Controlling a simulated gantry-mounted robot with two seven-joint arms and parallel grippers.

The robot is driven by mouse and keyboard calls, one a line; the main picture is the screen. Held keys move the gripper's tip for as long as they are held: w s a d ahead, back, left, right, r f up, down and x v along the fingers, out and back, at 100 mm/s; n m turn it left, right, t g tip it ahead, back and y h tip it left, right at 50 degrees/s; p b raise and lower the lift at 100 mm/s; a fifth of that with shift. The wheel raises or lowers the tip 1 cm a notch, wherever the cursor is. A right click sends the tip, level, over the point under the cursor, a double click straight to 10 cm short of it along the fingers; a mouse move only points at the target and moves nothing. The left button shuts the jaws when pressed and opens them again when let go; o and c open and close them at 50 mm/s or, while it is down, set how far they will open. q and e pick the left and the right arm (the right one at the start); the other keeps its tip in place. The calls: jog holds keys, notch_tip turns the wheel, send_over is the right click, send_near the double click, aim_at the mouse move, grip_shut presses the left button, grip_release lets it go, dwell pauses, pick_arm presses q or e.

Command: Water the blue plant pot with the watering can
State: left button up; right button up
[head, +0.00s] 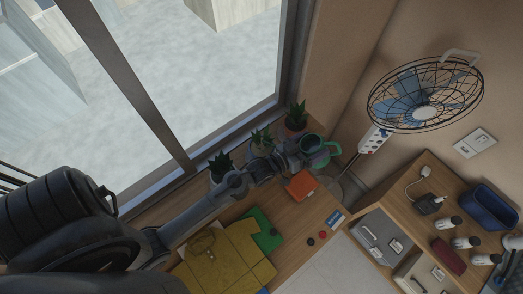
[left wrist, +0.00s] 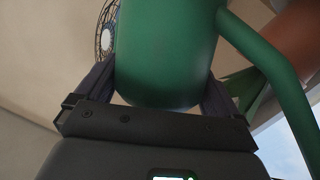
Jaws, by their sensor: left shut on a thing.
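The green watering can (head: 322,150) is at the far right end of the window-side surface. My left gripper (head: 303,152) is shut on it; in the left wrist view, the can's green body (left wrist: 165,55) fills the space between the two fingers. Three potted plants stand in a row along the window: a left plant (head: 220,162), a middle plant (head: 262,136) and a right plant in a terracotta pot (head: 296,127). The left and middle pots are partly hidden by my arm, and I cannot tell clearly which is blue. My right gripper is not in view.
Folded yellow clothing (head: 225,255) and an orange item (head: 301,185) lie on the wooden surface. A fan (head: 425,95) stands at the right by the wall. A wooden shelf unit (head: 425,165) holds bottles and a blue bin (head: 488,207). The window frame runs close behind the plants.

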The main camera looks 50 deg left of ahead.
pick_arm(q)
jog(key=shift+r, duration=0.1)
dwell(0.4)
jog(key=shift+r, duration=0.1)
jog(key=shift+a+r+n+t, duration=0.1)
jog(key=shift+r+n+t, duration=0.2)
jog(key=shift+r, duration=0.1)
dwell(0.3)
dwell(0.8)
jog(key=shift+r, duration=0.15)
jog(key=shift+s+a+r+t, duration=0.1)
jog(key=shift+r+t, duration=0.2)
jog(key=shift+r, duration=0.1)
dwell(1.0)
